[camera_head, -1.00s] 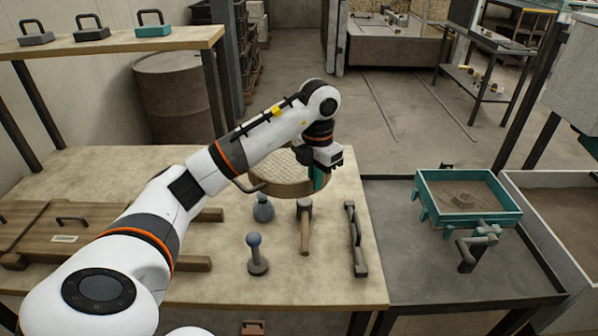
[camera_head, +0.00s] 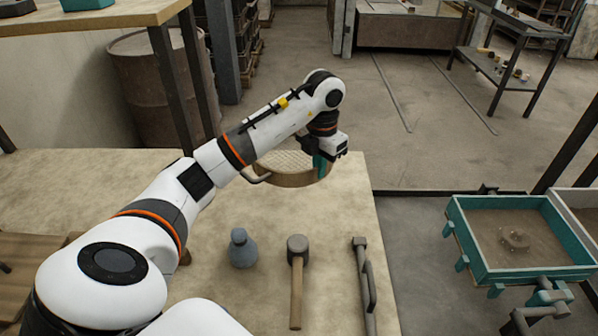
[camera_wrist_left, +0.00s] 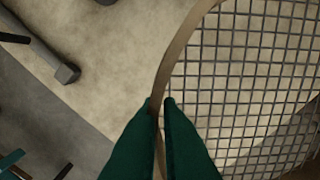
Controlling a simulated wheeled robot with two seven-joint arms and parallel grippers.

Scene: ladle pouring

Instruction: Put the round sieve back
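My left gripper (camera_head: 320,164) is at the sieve's right side. In the left wrist view, the green fingers (camera_wrist_left: 161,104) are closed on the rim, one on each side, and the sieve mesh (camera_wrist_left: 250,75) spreads to the right. I cannot tell how high the sieve is above the tabletop. Part of the sieve's far side is hidden by my arm. My right gripper is not in view.
A blue-grey bulb-shaped tool (camera_head: 242,250), a mallet (camera_head: 298,250) and a long metal tool (camera_head: 364,275) lie or stand nearer on the table. A teal-framed sand box (camera_head: 475,258) is at right. A shelf (camera_head: 110,14) stands behind left, beside a drum (camera_head: 150,90).

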